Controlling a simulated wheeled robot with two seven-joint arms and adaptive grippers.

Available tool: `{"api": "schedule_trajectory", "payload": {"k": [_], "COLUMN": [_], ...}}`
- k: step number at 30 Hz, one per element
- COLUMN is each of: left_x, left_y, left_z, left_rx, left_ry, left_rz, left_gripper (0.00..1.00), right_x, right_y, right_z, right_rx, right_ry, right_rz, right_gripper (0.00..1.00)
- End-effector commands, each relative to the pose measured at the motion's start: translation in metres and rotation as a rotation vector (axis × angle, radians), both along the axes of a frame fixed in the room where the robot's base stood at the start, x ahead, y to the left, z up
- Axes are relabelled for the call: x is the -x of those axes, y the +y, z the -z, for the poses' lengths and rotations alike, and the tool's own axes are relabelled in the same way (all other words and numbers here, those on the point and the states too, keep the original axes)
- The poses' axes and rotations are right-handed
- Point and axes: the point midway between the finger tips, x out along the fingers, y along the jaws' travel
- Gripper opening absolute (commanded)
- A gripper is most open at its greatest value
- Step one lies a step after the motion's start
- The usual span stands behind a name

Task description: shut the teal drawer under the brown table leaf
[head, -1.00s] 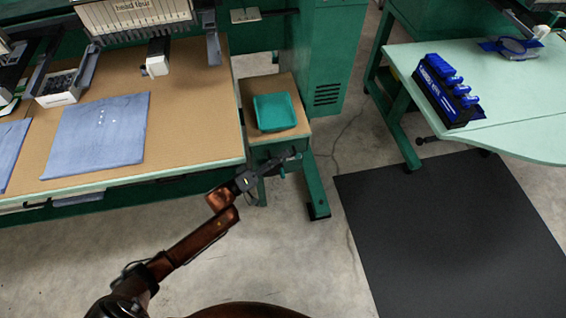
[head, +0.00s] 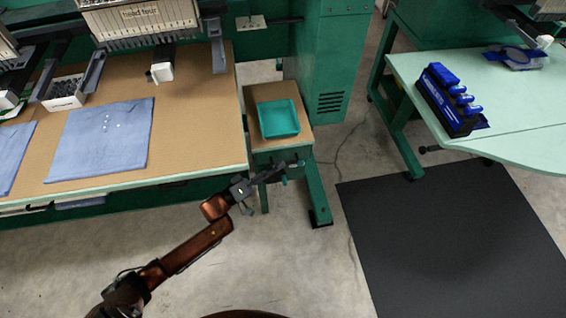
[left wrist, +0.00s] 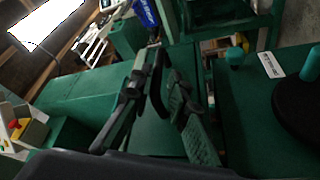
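The small brown table leaf (head: 303,115) stands beside the large table in the head view. The drawer (head: 272,158) is in the green housing under it, its front partly hidden behind my left gripper; how far it stands out is hard to tell. My left gripper (head: 290,170) is in front of that housing, just below the leaf; I cannot tell if it touches. My right gripper is in neither view.
A teal tray (head: 278,118) sits on the leaf. The large brown table (head: 195,120) with blue cloth (head: 105,135) is to the left. A green leg (head: 318,195) stands right of the drawer. A black mat (head: 450,240) and pale table (head: 520,125) are further right.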

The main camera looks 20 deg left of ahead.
Motion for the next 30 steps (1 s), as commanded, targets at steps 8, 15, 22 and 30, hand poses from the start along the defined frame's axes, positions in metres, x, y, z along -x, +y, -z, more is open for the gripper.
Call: {"api": "schedule_trajectory", "payload": {"k": [8, 15, 22, 30], "left_x": [0.047, 0.069, 0.072, 0.072], "left_y": [0.034, 0.05, 0.053, 0.052], "left_z": [0.013, 0.018, 0.018, 0.018], "left_rx": [-0.002, 0.0, 0.0, 0.0], "left_ry": [0.003, 0.001, -0.001, -0.001], "left_rz": [-0.001, -0.001, 0.001, 0.001], "left_gripper": [0.16, 0.16, 0.16, 0.16], "right_x": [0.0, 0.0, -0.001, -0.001], "right_y": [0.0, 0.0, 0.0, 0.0], "right_z": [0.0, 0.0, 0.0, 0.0], "right_rx": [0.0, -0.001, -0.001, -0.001], "right_ry": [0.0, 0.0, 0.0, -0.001], "right_rz": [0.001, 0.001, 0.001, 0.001], "right_gripper": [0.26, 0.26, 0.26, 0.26]}}
